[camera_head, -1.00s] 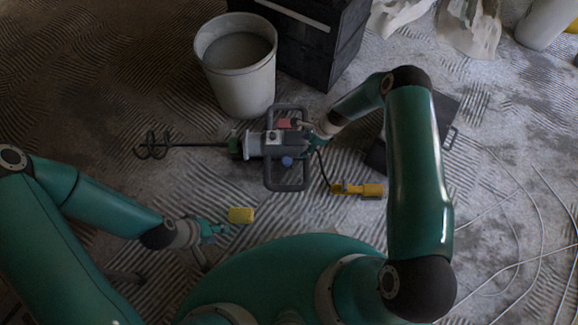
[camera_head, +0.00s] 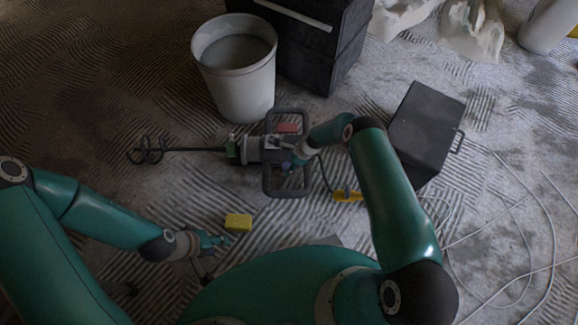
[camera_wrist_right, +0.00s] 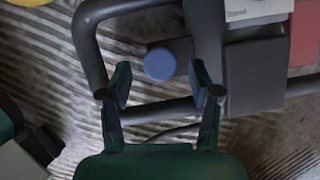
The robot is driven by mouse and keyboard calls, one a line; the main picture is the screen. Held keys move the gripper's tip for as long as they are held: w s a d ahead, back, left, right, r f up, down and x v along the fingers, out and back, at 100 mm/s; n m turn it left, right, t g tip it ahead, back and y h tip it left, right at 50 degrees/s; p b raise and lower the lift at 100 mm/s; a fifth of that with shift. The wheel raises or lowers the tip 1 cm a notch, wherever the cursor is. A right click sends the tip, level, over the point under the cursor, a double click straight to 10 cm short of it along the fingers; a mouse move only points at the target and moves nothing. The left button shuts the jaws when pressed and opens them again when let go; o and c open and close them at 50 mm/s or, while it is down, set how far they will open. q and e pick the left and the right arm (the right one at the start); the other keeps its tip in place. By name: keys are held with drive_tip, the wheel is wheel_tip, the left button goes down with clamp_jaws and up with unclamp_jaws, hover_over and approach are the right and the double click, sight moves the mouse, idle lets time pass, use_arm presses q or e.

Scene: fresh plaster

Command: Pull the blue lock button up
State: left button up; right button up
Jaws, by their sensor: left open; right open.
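A plaster mixer (camera_head: 262,150) with a dark handle frame lies on the floor, its paddle pointing left. Its blue lock button (camera_wrist_right: 160,63) shows in the right wrist view as a round blue knob beside the mixer body, inside the handle frame. The button also shows small in the head view (camera_head: 286,167). My right gripper (camera_wrist_right: 163,84) is open; in the right wrist view its fingers stand to either side just below the button, with nothing between them. My left gripper (camera_head: 218,241) is open and empty near a yellow sponge (camera_head: 238,222), apart from the mixer.
A white bucket (camera_head: 238,85) stands behind the mixer beside a dark crate (camera_head: 335,50). A black case (camera_head: 428,125) is at the right. A yellow plug (camera_head: 347,196) lies near my right arm; white cables (camera_head: 505,240) lie far right.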

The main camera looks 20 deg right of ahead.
drive_tip(key=shift+w+a+f, duration=0.1)
drive_tip(key=shift+a+f, duration=0.15)
drive_tip(key=shift+f, duration=0.35)
clamp_jaws()
